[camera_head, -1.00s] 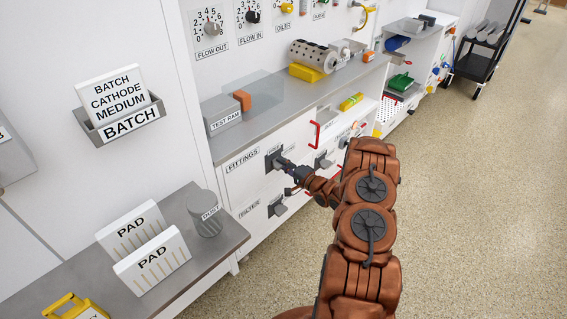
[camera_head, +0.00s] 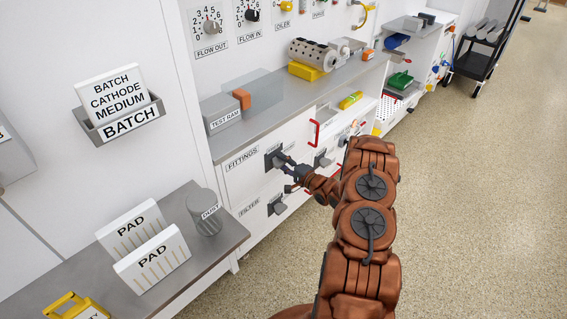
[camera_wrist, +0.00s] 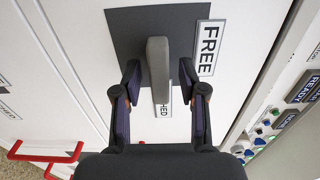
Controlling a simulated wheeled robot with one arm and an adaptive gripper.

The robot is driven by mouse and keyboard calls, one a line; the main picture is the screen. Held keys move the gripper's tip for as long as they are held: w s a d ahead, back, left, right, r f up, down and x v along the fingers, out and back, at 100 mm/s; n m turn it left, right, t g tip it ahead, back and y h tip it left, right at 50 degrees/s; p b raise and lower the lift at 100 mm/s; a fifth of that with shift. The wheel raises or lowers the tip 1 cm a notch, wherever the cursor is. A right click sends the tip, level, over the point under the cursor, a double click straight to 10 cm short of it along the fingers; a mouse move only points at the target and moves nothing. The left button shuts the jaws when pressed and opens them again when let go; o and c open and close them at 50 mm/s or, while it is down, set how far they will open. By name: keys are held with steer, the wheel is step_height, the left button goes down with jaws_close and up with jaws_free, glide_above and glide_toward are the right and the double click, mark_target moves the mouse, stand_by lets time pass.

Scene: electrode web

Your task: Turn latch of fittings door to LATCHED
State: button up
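The fittings door (camera_head: 240,183) is white, under the FITTINGS label (camera_head: 242,158). Its latch is a grey bar handle (camera_wrist: 157,75) on a dark square plate (camera_wrist: 128,28). In the wrist view a FREE label (camera_wrist: 208,48) is right of the handle. My gripper (camera_wrist: 159,76) is open, with one finger on each side of the handle and visible gaps between. In the head view my gripper (camera_head: 288,164) is at the latch plate (camera_head: 270,160), and the handle is mostly hidden there.
Below is the filter door's latch (camera_head: 277,206); another latch (camera_head: 322,158) sits to the right. A red pull handle (camera_head: 315,132) sticks out nearby, and red handles (camera_wrist: 45,153) show in the wrist view. The steel counter (camera_head: 290,95) overhangs above. The floor (camera_head: 470,200) to the right is clear.

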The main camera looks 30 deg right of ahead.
steer(key=v, duration=1.2)
stand_by(0.9)
